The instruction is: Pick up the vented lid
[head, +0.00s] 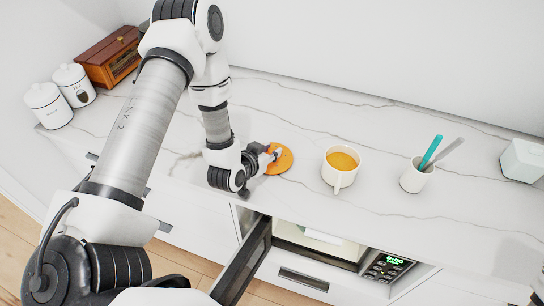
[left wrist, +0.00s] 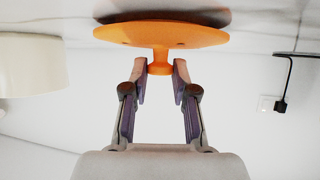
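The vented lid (head: 281,160) is an orange disc lying on the marble counter, left of the white mug. In the left wrist view the orange lid (left wrist: 160,34) fills the top, with its knob pointing at the gripper and small dark vent holes in the disc. My left gripper (head: 270,155) is at the lid's left side in the head view. In the left wrist view its two fingers (left wrist: 160,72) stand open on either side of the knob, very close to it; firm contact does not show. My right gripper is out of view.
A white mug (head: 339,174) with orange contents stands right of the lid. A cup (head: 416,178) holding utensils and a pale box (head: 523,160) are farther right. Below the counter, an appliance door (head: 246,262) hangs open. Canisters (head: 48,105) and a wooden box (head: 110,58) stand left.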

